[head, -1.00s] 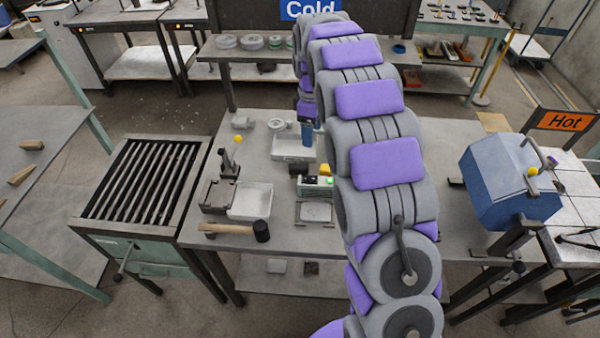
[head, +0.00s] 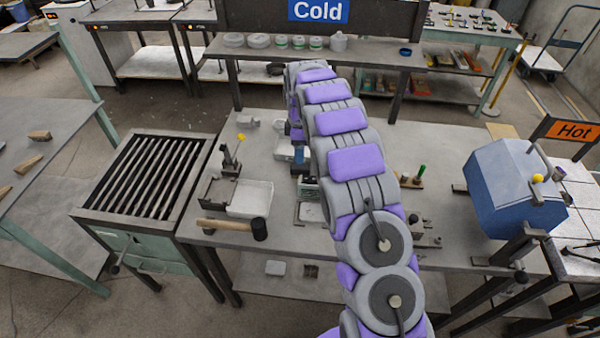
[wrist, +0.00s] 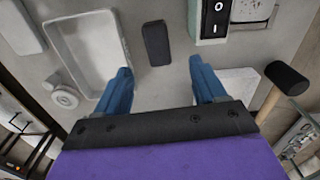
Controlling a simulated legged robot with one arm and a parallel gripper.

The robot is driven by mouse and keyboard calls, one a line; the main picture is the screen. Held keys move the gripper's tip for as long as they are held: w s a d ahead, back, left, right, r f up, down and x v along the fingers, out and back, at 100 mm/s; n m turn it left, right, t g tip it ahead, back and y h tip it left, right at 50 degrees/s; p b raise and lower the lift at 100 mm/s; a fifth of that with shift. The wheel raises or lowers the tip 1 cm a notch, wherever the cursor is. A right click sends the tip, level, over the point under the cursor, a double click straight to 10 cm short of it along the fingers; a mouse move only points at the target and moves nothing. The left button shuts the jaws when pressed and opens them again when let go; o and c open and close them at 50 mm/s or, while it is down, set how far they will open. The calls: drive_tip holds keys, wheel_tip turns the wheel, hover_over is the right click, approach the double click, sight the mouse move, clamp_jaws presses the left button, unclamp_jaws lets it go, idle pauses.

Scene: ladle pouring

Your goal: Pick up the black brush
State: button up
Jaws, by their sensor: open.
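The black brush (wrist: 156,44) shows in the wrist view as a small dark block lying on the grey table, ahead of my fingertips and roughly centred between them. My gripper (wrist: 161,66) is open, with its two blue fingers spread wide and nothing between them. The brush is not touched by either finger. In the head view my gripper (head: 298,153) shows only in part at the end of my arm, over the middle of the table, and the arm and gripper hide most of the area around the brush.
A white tray (wrist: 68,28) is left of the brush, and a green device with a black switch (wrist: 212,20) is to the right. A mallet (head: 258,230) lies at the table's front left. A blue box (head: 505,190) stands at the right.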

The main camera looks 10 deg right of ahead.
sight(300, 168)
wheel_tip(300, 168, down, 5)
drive_tip(key=shift+r+b, duration=0.1)
drive_tip(key=shift+b, duration=0.3)
drive_tip(key=shift+d+f, duration=0.1)
drive_tip(key=shift+f, duration=0.3)
drive_tip(key=f+b, duration=0.1)
drive_tip(key=f, duration=0.3)
drive_tip(key=shift+w+f+b, duration=0.2)
drive_tip(key=shift+f+b, duration=0.2)
drive_tip(key=shift+c, duration=0.5)
drive_tip(key=c, duration=1)
drive_tip(key=shift+r, duration=0.15)
